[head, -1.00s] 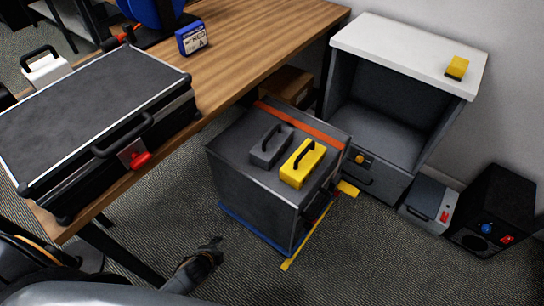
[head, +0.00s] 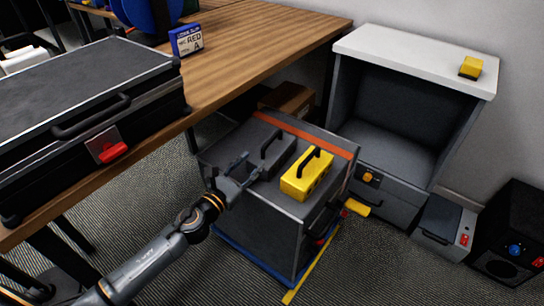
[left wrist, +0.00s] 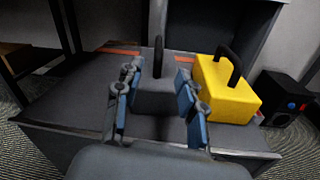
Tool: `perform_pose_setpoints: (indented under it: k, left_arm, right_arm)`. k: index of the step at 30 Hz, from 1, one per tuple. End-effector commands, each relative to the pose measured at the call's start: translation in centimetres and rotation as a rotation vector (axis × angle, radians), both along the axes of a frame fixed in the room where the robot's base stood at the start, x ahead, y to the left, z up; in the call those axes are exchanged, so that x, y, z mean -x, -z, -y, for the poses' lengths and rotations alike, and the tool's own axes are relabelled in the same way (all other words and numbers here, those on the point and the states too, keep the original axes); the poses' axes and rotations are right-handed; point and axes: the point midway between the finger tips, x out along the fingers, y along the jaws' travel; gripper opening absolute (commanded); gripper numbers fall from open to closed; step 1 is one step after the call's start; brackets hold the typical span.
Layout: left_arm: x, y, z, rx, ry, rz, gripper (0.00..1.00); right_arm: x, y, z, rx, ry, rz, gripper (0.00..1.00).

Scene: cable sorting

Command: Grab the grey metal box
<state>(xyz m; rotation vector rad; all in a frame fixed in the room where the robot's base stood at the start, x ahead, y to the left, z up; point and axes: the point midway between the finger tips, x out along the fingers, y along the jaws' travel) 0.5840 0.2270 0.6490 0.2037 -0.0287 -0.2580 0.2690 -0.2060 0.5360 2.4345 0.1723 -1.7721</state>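The grey metal box (head: 280,156) with a black handle stands upright on the dark cabinet top (head: 225,150), left of a yellow box (head: 298,182). My left gripper (head: 250,167) is open and empty, with its fingers pointing at the near left side of the grey box. In the left wrist view the grey box (left wrist: 158,98) and its upright handle appear between the open fingers (left wrist: 156,82). I cannot tell whether the fingers touch it. The yellow box (left wrist: 228,92) is just right of the fingers there. My right gripper is not in view.
A large black case (head: 85,90) lies on the wooden table (head: 245,45) at left. A white-topped open cabinet (head: 410,55) stands behind. A grey case (head: 443,222) and a black speaker-like box (head: 510,235) are on the floor at right. An orange strip (head: 320,138) crosses the cabinet's rear.

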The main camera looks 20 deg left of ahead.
Motion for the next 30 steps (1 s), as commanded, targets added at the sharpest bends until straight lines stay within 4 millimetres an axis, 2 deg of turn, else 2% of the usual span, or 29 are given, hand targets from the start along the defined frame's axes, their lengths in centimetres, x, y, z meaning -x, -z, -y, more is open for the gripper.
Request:
perform_pose_setpoints:
  k: [3, 9, 17, 24, 30]
  left_arm:
    - [-2.3, -0.2, 0.6, 0.004, -0.002, 0.001, 0.39]
    - [-5.5, -0.1, 1.4, 0.007, -0.003, 0.000, 0.39]
    - [-7.1, -0.1, 1.8, 0.008, -0.002, -0.003, 0.39]
    - [-10.4, -0.2, 2.6, 0.009, -0.002, -0.002, 0.39]
    - [-11.8, -0.2, 2.9, 0.008, -0.002, -0.004, 0.39]
  right_arm:
    - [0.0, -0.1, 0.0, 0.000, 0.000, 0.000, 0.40]
    - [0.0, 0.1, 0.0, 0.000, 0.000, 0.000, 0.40]
    - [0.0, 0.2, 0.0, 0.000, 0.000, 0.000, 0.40]
    - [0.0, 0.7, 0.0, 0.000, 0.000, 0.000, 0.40]
    - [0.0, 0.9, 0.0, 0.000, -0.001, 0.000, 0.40]
